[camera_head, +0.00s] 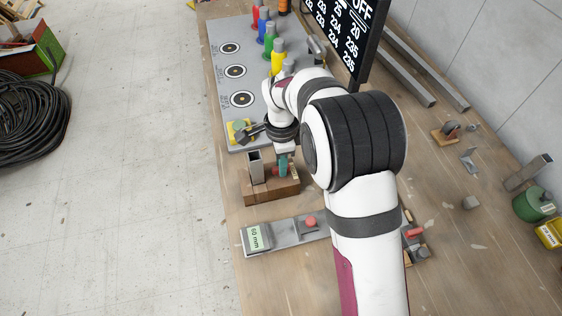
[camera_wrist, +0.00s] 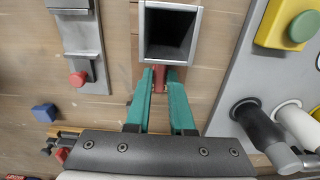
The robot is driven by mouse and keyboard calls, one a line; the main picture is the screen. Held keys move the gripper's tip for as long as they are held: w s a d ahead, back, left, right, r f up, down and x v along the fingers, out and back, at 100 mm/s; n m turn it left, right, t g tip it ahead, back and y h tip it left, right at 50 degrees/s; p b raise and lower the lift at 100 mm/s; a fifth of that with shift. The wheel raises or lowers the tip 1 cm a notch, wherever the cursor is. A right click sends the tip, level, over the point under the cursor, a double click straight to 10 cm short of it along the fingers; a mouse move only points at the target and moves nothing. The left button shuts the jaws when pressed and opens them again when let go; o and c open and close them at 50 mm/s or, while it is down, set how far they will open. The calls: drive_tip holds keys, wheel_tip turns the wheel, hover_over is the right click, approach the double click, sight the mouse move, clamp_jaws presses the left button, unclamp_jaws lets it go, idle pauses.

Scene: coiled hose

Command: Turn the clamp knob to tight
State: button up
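The clamp is a wooden block (camera_head: 270,192) on the bench with an upright square metal tube (camera_head: 254,166). The tube's open end (camera_wrist: 170,8) faces the wrist camera. A red clamp knob (camera_wrist: 160,83) sits beside the tube. My gripper (camera_head: 284,163) points down at the block, to the right of the tube. In the wrist view, its teal fingers (camera_wrist: 160,80) stand on both sides of the red knob, which fills the narrow gap between the tips. The fingers look shut on it. The knob's pointer and any tight mark are hidden.
A grey panel (camera_head: 222,68) holds coloured handles and a yellow-based button (camera_head: 237,131). A dark display (camera_head: 345,30) stands behind. Coiled black hose (camera_head: 30,112) lies on the floor, left.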

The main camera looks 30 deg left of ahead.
drive_tip(key=o, duration=0.3)
wheel_tip(320, 180, up, 16)
idle(0.3)
drive_tip(key=shift+f, duration=0.15)
drive_tip(key=s+d+r+n, duration=0.1)
drive_tip(key=s+d, duration=0.2)
drive_tip(key=d, duration=0.5)
drive_tip(key=s+d+r+y, duration=0.1)
drive_tip(key=s+d, duration=0.2)
drive_tip(key=d, duration=0.4)
drive_tip(key=s+d+r+n, duration=0.1)
drive_tip(key=s+d, duration=0.3)
drive_tip(key=d, duration=0.4)
drive_tip(key=s+d+f, duration=0.2)
drive_tip(key=s, duration=0.3)
drive_tip(key=s+d+f+n, duration=0.1)
drive_tip(key=s+d+f, duration=0.1)
drive_tip(key=s, duration=0.3)
drive_tip(key=shift+s+d+f+n+y, duration=0.3)
drive_tip(key=shift+d+y, duration=0.1)
drive_tip(key=shift+d, duration=0.3)
